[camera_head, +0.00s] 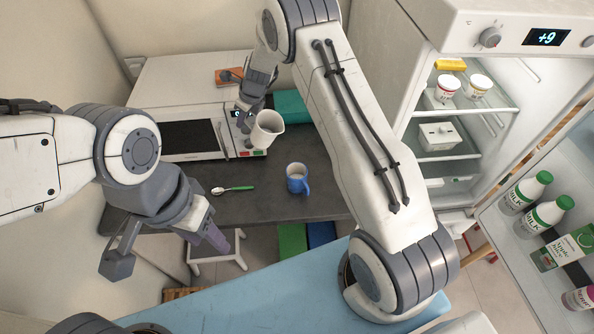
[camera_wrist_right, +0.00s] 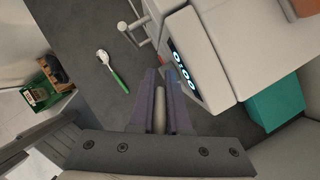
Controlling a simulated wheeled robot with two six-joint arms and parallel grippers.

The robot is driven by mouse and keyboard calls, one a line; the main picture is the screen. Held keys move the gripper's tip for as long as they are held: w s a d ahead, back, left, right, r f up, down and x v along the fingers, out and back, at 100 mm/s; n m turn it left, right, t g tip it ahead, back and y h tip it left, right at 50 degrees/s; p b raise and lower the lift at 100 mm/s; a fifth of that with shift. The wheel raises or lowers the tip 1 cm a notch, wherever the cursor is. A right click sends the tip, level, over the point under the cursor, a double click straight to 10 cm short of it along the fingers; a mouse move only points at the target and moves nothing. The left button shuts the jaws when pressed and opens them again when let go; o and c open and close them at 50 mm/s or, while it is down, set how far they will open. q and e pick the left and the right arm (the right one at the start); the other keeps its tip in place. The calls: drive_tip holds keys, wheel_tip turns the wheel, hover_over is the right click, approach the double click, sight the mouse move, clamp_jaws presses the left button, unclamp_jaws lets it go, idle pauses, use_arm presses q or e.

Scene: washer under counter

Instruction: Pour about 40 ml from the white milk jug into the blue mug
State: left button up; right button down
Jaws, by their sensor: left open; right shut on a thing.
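The white milk jug (camera_head: 266,131) is held in the air above the counter, in front of the microwave, behind and left of the mug. It looks slightly tilted; its contents are hidden. My right gripper (camera_head: 250,116) is shut on it; in the right wrist view a pale strip, probably its handle (camera_wrist_right: 159,104), shows between the fingers. The blue mug (camera_head: 297,181) stands upright on the dark counter, its handle toward the front right. Its inside looks pale; I cannot tell how full it is. My left gripper (camera_head: 166,250) is open and empty, low before the counter's front edge.
A green-handled spoon (camera_head: 233,189) lies on the counter (camera_head: 270,208) left of the mug; it also shows in the right wrist view (camera_wrist_right: 112,72). The microwave (camera_head: 190,140) and a teal box (camera_head: 291,106) stand behind. An open fridge (camera_head: 440,140) is at right.

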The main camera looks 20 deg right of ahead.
wheel_tip(320, 180, up, 6)
drive_tip(key=g+h, duration=0.2)
drive_tip(key=g, duration=0.1)
drive_tip(key=shift+w+r+g+h, duration=0.2)
drive_tip(key=shift+g+h, duration=0.1)
drive_tip(key=shift+h, duration=0.1)
drive_tip(key=shift+s+d, duration=0.1)
drive_tip(key=shift+d, duration=0.05)
